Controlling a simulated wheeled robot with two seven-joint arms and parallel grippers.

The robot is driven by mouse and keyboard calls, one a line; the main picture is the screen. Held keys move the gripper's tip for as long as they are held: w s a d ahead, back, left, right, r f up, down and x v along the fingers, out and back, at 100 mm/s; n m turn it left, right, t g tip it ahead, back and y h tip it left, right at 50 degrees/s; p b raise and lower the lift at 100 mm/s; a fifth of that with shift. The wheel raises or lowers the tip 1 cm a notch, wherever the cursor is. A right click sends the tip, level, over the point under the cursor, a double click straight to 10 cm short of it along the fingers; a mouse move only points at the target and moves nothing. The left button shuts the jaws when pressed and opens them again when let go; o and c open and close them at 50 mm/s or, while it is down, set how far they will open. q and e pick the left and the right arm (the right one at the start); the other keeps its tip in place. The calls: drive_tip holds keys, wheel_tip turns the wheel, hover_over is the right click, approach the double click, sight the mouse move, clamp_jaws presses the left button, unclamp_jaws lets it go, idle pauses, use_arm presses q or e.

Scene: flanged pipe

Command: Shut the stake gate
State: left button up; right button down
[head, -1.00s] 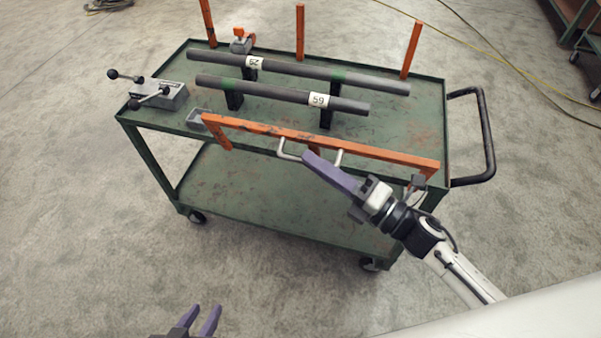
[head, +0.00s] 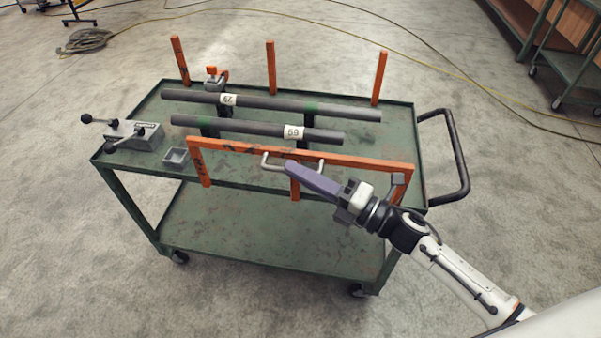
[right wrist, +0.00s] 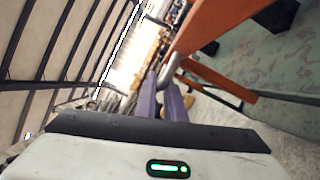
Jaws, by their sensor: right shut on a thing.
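The stake gate (head: 240,149) is an orange bar with short posts along the near side of the green cart (head: 290,255). Its left post (head: 200,165) hangs down near the cart's front edge; whether it touches the cart is unclear. A bent metal handle (head: 267,163) is fixed to the bar. My right gripper (head: 293,169) is shut on the handle, its purple fingers reaching in from the lower right. In the right wrist view, the fingers (right wrist: 168,88) meet the handle (right wrist: 174,66) beside the orange bar (right wrist: 215,22). My left gripper is out of view.
Two grey pipes (head: 350,113) lie on supports on the cart top. A small grey open box (head: 176,156) sits left of the gate, near a grey block with black-knobbed levers (head: 135,134). Orange stakes (head: 271,68) stand along the far edge. A black push handle (head: 462,165) projects right.

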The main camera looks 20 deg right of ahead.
drive_tip(key=shift+w+d+r, duration=0.2)
drive_tip(key=shift+w+r, duration=0.05)
drive_tip(key=shift+r, duration=0.15)
drive_tip(key=c, duration=2.1)
unclamp_jaws()
drive_tip(key=shift+o, duration=1.3)
drive_tip(key=shift+f, duration=0.2)
drive_tip(key=b+v, duration=0.1)
drive_tip(key=v, duration=0.9)
drive_tip(key=shift+s+b, duration=0.2)
drive_tip(key=shift+b, duration=0.15)
